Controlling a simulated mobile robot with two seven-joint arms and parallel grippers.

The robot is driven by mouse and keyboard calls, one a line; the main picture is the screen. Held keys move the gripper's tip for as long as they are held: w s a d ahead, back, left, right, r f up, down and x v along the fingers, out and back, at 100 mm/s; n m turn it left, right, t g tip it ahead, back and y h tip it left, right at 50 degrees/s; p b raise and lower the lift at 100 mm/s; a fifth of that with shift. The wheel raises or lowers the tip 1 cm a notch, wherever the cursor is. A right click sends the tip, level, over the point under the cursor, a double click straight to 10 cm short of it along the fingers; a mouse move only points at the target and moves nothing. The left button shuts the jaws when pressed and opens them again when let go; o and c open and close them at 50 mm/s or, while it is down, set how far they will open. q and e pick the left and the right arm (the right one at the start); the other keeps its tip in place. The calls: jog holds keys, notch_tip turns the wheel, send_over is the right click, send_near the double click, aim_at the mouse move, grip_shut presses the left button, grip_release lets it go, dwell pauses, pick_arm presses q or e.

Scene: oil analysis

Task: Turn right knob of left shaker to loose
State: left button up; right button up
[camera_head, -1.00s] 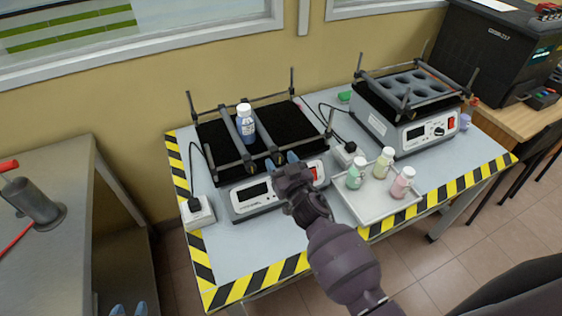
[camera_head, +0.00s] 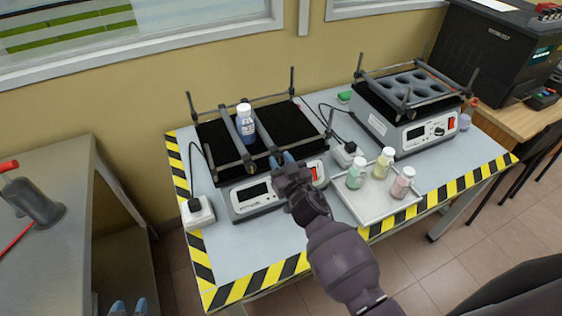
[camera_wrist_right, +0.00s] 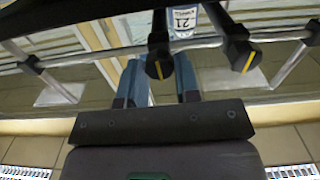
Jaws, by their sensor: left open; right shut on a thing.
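The left shaker (camera_head: 250,196) has a black platform with clamp bars across it and a display on its front. The left knob (camera_head: 249,165) ends one bar on the platform's front edge. My right gripper (camera_head: 281,160) is at the front end of the bar to its right, shut on the right knob, which it mostly hides in the head view. In the right wrist view the dark knob (camera_wrist_right: 159,62) with a yellow mark sits between the blue fingers; another marked knob (camera_wrist_right: 241,56) is beside it. My left gripper (camera_head: 129,307) is open, low at the left, away from the shaker.
A blue-labelled bottle (camera_head: 245,124) stands between the shaker's bars. A white tray (camera_head: 372,212) with several small bottles lies right of my right gripper. A second shaker (camera_head: 420,132) stands behind it. A grey counter (camera_head: 60,165) is at the left.

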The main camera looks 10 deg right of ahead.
jog(key=n, duration=0.8)
jog(key=shift+a+b, duration=0.1)
jog(key=shift+b, duration=0.25)
jog(key=n, duration=0.5)
jog(key=shift+f+b, duration=0.1)
jog(key=shift+b, duration=0.25)
jog(key=n, duration=0.3)
jog(key=shift+n, duration=0.6)
jog(key=o, duration=0.9)
